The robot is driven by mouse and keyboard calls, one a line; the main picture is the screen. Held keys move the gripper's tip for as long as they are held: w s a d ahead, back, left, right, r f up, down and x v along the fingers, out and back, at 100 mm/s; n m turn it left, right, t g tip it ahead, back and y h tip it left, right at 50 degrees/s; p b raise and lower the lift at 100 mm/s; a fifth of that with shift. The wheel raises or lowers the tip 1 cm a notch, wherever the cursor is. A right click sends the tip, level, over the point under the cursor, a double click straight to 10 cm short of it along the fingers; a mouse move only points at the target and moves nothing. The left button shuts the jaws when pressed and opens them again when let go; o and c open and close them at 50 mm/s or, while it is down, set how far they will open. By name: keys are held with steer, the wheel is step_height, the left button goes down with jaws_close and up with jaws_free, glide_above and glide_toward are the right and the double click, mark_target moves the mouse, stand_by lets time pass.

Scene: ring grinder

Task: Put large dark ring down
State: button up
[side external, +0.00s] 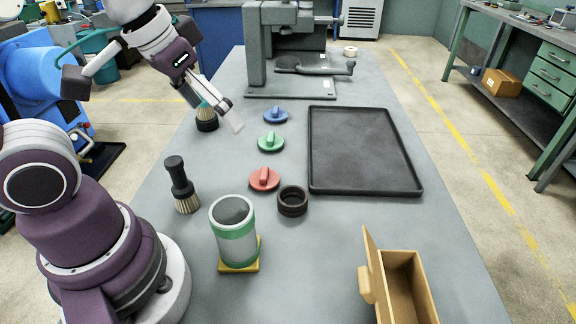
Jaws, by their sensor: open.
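A large dark ring (292,201) lies flat on the grey table, just right of the red knobbed disc and below the black tray's left corner. My gripper (216,108) is above the table's left side, up and left of the ring and well apart from it. It is open, and I see nothing held in it. I cannot tell whether that base is a separate ring.
Blue (276,116), green (271,142) and red (264,179) knobbed discs stand in a row. A brush (181,185), a green-banded canister (233,230) and an open wooden box (405,290) are nearer. A black tray (362,188) and a grey machine (290,88) take up the far side.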

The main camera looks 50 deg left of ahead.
steer(key=shift+o, duration=0.5)
steer(key=shift+s+f+m+t, duration=0.2)
steer(key=shift+s+m+t, duration=0.2)
steer(key=shift+s, duration=0.45)
steer(key=n+h, duration=1.1)
steer(key=n, duration=1)
glide_toward(293, 199)
steer(key=shift+s+d+r+g, duration=0.2)
steer(key=shift+s+r, duration=0.15)
steer(key=shift+r, duration=0.2)
steer(key=shift+s+d+r+g, duration=0.2)
steer(key=shift+s+r, duration=0.1)
steer(key=shift+r, duration=0.25)
steer(key=shift+a+f+n+t+h, duration=0.1)
steer(key=shift+f+n+t+h, duration=0.1)
steer(key=shift+n+t, duration=0.3)
steer(key=shift+a+f+n+t+h, duration=0.15)
steer(key=shift+f+n+t+h, duration=0.05)
steer(key=shift+n, duration=0.5)
steer(key=x, duration=1)
steer(key=shift+s+d, duration=0.15)
steer(key=shift+d, duration=0.25)
steer(key=c, duration=1.3)
